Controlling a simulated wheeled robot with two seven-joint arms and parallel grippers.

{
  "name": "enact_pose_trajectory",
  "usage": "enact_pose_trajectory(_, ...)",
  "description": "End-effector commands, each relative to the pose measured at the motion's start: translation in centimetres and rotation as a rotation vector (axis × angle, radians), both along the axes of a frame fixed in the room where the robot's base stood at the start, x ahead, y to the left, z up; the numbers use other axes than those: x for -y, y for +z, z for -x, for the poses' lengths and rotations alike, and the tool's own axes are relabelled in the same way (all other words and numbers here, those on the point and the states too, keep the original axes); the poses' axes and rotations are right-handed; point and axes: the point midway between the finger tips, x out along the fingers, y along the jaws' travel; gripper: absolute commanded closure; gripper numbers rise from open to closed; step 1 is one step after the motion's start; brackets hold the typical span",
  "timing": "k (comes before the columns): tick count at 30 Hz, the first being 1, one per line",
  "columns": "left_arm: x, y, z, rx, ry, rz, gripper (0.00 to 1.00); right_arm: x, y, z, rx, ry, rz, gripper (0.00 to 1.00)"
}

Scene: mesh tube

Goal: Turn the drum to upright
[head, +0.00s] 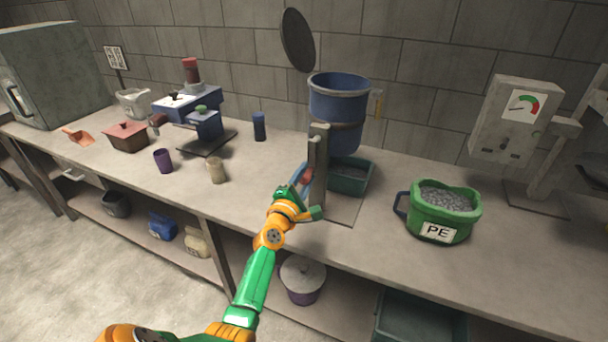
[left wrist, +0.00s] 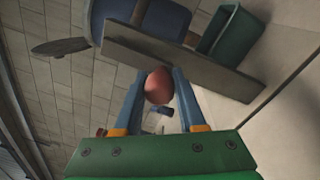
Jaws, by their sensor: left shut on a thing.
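The blue drum (head: 337,105) hangs on a grey post stand (head: 318,165) and looks about upright, its rim up and its narrower end down. A dark round lid (head: 298,40) stands open above it. My left gripper (head: 306,180) is at the near side of the post, shut on a red knob. The red knob (left wrist: 158,86) shows between the two blue fingers in the left wrist view. There the drum (left wrist: 150,18) is partly hidden behind the post (left wrist: 185,55). My right gripper is not in view.
A teal bin (head: 350,188) with grey contents stands under the drum. A green PE bucket (head: 443,220) of grey pellets is to the right, near a gauge box (head: 515,120). A blue machine (head: 200,115) and cups stand left. The counter between is clear.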

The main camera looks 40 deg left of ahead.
Motion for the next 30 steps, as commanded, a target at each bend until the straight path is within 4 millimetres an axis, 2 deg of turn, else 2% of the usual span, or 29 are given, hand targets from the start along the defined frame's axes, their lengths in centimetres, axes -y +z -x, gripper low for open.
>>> enact_pose_trajectory(15,0.1,-0.1,0.0,0.002,-0.001,0.017,1.0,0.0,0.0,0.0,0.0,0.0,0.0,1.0)
enact_pose_trajectory(16,0.1,-0.1,0.0,0.002,-0.001,0.017,0.55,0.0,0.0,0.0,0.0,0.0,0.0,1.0)
enact_pose_trajectory(18,0.1,-0.1,0.0,0.002,-0.001,0.017,0.37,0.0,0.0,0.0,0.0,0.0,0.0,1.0)
enact_pose_trajectory(19,0.1,-0.1,0.0,0.002,-0.001,0.017,0.31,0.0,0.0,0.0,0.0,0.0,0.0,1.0)
enact_pose_trajectory(27,0.1,0.0,0.0,0.003,0.0,0.017,0.31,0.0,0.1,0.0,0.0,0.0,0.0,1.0)
enact_pose_trajectory(30,0.4,-0.1,1.1,0.002,-0.001,0.019,0.31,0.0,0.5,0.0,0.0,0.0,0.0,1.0)
